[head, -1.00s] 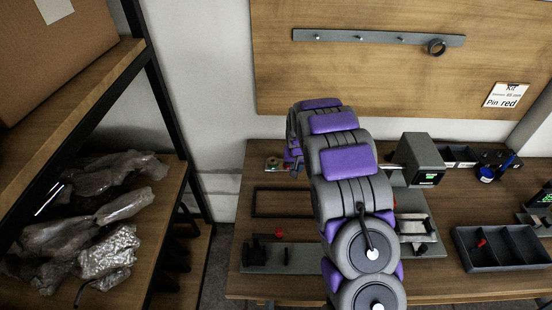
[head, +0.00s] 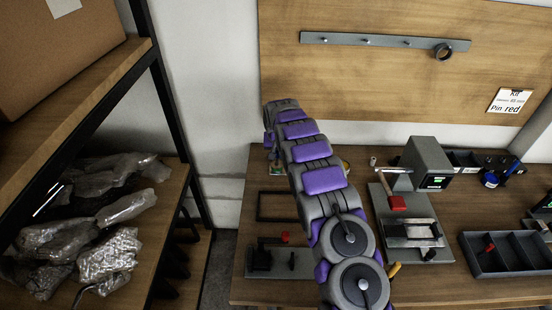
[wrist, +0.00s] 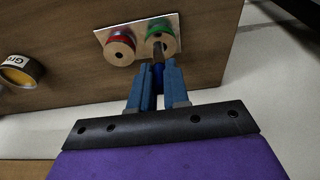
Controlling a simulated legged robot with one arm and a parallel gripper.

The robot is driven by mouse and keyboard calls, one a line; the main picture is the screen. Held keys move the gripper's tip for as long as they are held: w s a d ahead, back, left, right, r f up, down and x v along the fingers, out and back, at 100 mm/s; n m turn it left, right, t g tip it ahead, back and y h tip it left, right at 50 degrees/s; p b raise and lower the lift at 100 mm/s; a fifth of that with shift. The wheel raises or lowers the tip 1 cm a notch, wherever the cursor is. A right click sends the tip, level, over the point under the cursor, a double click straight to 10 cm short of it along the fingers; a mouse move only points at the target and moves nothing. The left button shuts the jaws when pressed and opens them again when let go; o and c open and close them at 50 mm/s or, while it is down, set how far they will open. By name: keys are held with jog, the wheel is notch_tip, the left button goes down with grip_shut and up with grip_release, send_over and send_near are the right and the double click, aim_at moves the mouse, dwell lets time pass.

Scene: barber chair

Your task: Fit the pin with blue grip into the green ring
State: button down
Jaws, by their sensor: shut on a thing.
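My gripper (wrist: 156,74) is shut on the pin's blue grip (wrist: 158,76) in the wrist view. The pin's dark shaft points away from the fingers toward the green ring (wrist: 161,31). Its tip overlaps the lower part of the wooden face below the ring; I cannot tell whether it touches or has entered the hole. The green ring sits beside a red ring (wrist: 119,36) on a white plate. In the head view my arm hides the gripper and the pin.
In the head view the bench holds a grey device (head: 427,160), a divided dark tray (head: 485,268) and a red-handled fixture (head: 396,203). A shelf stands at the left.

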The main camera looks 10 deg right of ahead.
aim_at(277, 157)
jog(key=b+x, duration=0.1)
jog(key=x, duration=0.2)
jog(key=shift+a+f+b, duration=0.2)
jog(key=shift+f+b, duration=0.1)
jog(key=shift+b, duration=0.05)
jog(key=shift+a, duration=0.15)
jog(key=shift+w+f, duration=0.25)
jog(key=shift+f, duration=0.2)
jog(key=c, duration=1.5)
grip_release()
jog(key=shift+w, duration=0.2)
jog(key=o, duration=0.4)
jog(key=shift+d+r, duration=0.25)
jog(key=shift+r, duration=0.05)
jog(key=shift+r, duration=0.1)
